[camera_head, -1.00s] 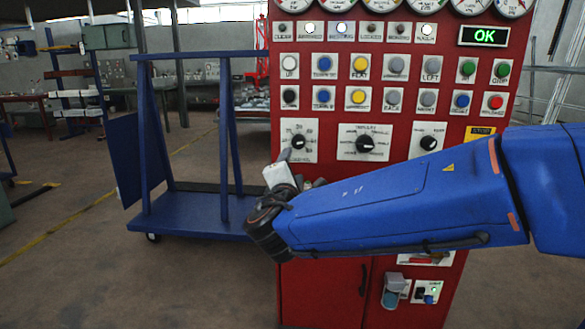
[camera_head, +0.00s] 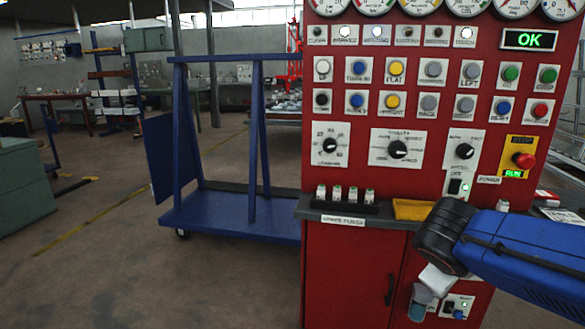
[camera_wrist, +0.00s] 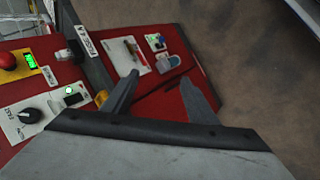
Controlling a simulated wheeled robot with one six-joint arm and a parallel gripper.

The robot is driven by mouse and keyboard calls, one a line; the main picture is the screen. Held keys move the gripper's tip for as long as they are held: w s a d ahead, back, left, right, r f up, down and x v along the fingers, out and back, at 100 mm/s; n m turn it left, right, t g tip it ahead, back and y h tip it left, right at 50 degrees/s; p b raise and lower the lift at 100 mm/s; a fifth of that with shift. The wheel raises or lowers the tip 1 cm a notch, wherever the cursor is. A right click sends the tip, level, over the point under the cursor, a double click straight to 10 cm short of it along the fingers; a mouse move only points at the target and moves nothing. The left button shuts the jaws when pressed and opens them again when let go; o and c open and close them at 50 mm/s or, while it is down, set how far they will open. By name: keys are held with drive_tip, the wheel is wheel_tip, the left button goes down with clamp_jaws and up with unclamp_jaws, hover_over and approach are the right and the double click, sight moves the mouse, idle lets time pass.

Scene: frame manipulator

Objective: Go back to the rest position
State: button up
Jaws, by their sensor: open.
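My gripper (camera_wrist: 161,84) is open and empty in the wrist view, its two grey fingers spread apart in front of the lower part of the red control cabinet (camera_wrist: 148,107). In the head view my blue arm reaches in from the right edge. Its dark wrist and the pale gripper body (camera_head: 437,280) hang below the shelf at the right side of the cabinet (camera_head: 345,265). The fingers cannot be made out clearly there.
The cabinet shelf (camera_head: 385,222) holds several small fuses and a yellow tray (camera_head: 411,209). A red emergency button (camera_head: 524,160) sits above the arm. A blue cart (camera_head: 228,217) stands to the left. Open floor (camera_head: 110,270) lies further left.

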drive_tip(key=s+a+f+m+y, duration=0.2)
drive_tip(key=s+m+y, duration=0.1)
drive_tip(key=s, duration=0.2)
drive_tip(key=s+a+f+m+g+y, duration=0.1)
drive_tip(key=s+a+f+m+y, duration=0.2)
drive_tip(key=s, duration=0.2)
drive_tip(key=shift+s+a, duration=0.2)
drive_tip(key=shift+s, duration=0.2)
